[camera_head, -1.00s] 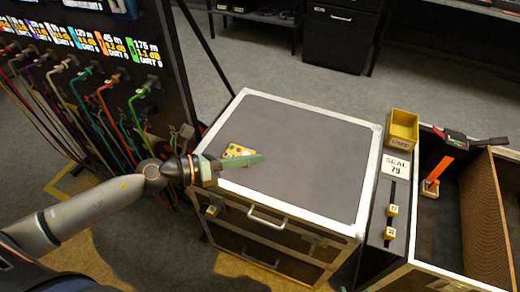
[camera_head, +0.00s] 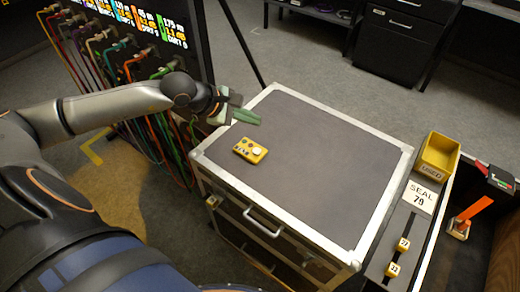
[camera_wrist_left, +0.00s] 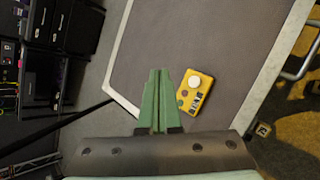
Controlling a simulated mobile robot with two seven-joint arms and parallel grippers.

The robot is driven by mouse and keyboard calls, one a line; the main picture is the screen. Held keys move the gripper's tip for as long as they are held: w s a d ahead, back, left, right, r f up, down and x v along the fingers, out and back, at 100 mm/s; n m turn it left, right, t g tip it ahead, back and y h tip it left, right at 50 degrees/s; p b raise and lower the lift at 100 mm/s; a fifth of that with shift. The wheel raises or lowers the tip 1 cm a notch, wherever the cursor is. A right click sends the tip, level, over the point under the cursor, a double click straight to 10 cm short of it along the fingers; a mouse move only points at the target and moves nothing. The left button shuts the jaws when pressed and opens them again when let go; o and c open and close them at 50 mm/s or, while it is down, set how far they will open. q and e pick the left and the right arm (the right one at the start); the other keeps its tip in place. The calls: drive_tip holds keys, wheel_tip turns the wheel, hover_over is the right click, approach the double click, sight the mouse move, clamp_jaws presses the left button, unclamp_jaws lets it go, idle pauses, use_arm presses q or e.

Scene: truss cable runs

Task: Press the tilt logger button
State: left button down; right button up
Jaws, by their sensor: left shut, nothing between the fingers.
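A small yellow box with a round white button and several smaller dark marks, which looks like the tilt logger (camera_head: 250,150), lies on the grey top of the metal-edged case (camera_head: 320,150), near its left side. It also shows in the left wrist view (camera_wrist_left: 194,91), just right of my fingertips. My left gripper (camera_head: 245,116) has green fingers, shut and empty, above the case's far left edge. It is beyond the yellow box in the head view and apart from it. The fingers also show in the left wrist view (camera_wrist_left: 158,75). My right gripper is not in view.
A panel of coloured cables (camera_head: 120,45) stands at the left behind my left arm. A yellow bin (camera_head: 437,156), a SEAL 79 label (camera_head: 420,197) and small yellow tags (camera_head: 403,244) are right of the case. The case top is otherwise clear.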

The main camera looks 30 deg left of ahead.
use_arm(q)
drive_tip(key=b, duration=0.5)
hover_over(253, 154)
wheel_tip(253, 154, down, 8)
drive_tip(key=shift+w+a+r, duration=0.1)
drive_tip(key=shift+a, duration=0.05)
drive_tip(key=shift+f, duration=0.5)
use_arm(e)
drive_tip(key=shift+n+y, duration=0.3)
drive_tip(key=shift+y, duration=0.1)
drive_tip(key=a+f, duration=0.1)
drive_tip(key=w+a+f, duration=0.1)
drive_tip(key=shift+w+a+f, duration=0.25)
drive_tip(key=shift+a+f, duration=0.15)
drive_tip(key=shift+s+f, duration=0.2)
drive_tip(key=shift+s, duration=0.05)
use_arm(q)
drive_tip(key=shift+f+b, duration=0.15)
drive_tip(key=shift+b, duration=0.2)
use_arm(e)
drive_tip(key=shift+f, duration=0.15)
use_arm(q)
drive_tip(key=shift+f+b, duration=0.3)
drive_tip(key=shift+b, duration=0.2)
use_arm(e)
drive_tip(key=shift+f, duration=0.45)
